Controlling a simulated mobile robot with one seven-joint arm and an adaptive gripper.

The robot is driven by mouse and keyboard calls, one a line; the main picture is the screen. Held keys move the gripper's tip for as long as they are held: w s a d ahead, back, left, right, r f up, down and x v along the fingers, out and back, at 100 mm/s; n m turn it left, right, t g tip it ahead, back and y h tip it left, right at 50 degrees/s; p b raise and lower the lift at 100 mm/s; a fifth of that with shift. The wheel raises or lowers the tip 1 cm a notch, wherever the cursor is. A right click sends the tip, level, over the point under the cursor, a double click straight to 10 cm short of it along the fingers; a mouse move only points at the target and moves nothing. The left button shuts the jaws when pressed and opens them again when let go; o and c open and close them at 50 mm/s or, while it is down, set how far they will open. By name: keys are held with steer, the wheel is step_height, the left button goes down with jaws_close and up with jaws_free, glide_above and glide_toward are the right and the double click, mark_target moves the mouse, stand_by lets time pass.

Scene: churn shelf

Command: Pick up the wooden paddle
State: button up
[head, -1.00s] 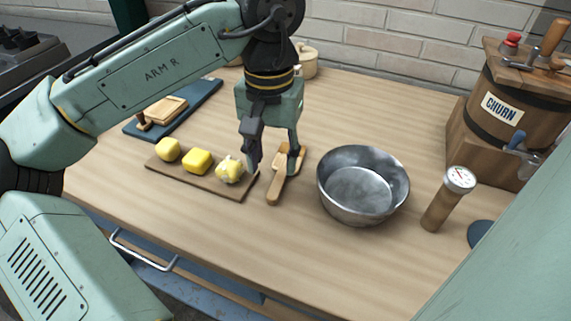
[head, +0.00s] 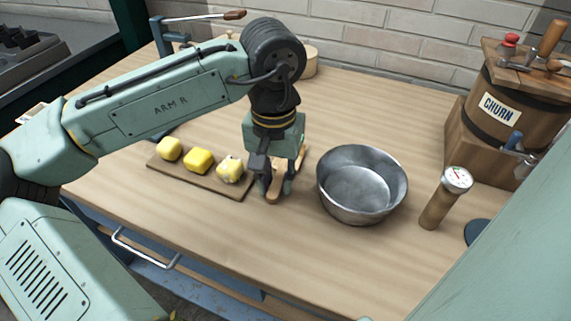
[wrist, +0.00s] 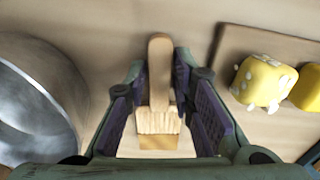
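The wooden paddle (head: 275,192) lies on the table between the board of butter and the metal bowl. My gripper (head: 278,187) is low over it, pointing down, and hides much of it in the head view. In the wrist view the paddle's rounded handle (wrist: 159,62) and its ridged, wider part (wrist: 158,122) lie between the two fingers of my gripper (wrist: 160,88). The fingers are apart, one on each side, with a visible gap to the wood.
A metal bowl (head: 362,208) stands close to the right. A brown board (head: 222,189) with three yellow butter lumps (head: 200,161) lies close to the left. A dial thermometer (head: 456,181) and the churn (head: 500,104) stand farther right. The table's front is clear.

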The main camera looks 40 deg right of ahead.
jaws_close()
steer(key=shift+r, duration=0.15)
